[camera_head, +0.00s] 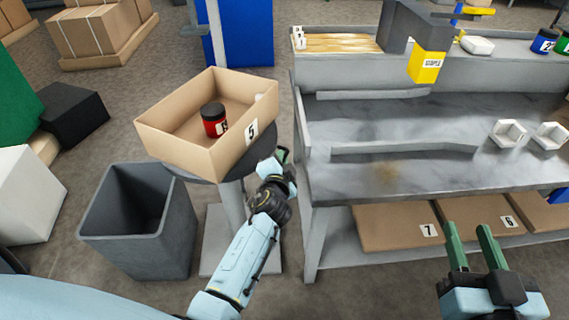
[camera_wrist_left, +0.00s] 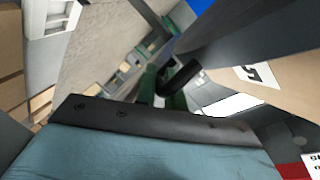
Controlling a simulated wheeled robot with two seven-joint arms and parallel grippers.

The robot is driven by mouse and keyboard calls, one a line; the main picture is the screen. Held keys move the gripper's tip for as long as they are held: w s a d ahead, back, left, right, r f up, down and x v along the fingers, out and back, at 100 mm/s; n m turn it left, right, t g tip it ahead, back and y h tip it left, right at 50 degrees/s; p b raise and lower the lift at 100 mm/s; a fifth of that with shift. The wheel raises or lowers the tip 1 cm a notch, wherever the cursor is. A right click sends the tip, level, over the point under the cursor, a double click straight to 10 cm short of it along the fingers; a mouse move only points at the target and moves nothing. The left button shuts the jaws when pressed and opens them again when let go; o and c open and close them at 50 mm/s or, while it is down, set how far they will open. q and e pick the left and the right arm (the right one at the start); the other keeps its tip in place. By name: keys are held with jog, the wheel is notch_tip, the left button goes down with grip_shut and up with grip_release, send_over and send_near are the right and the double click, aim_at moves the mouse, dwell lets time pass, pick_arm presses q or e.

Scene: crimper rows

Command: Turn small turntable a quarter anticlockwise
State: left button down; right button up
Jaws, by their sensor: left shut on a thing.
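The small turntable (camera_head: 263,146) is a dark round disc on a grey post, left of the bench. An open cardboard box (camera_head: 185,150) marked 5 stands on it and hides most of it. A red jar with a black lid (camera_head: 214,120) is in the box. My left gripper (camera_head: 281,155) is at the turntable's right edge. In the left wrist view its green fingers (camera_wrist_left: 163,88) are shut on a dark curved handle (camera_wrist_left: 181,74) at the disc's edge. My right gripper (camera_head: 468,240) is open and empty in front of the bench.
A grey bin (camera_head: 180,235) stands on the floor left of the post. The grey workbench (camera_head: 400,170) is close on the right, with white trays (camera_head: 508,133) on top and boxes marked 7 (camera_head: 390,228) and 6 on its lower shelf.

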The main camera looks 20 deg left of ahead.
pick_arm(q)
jog(key=shift+f, duration=0.1)
pick_arm(e)
jog(key=shift+r, duration=0.2)
pick_arm(q)
jog(key=c, duration=1.5)
grip_release()
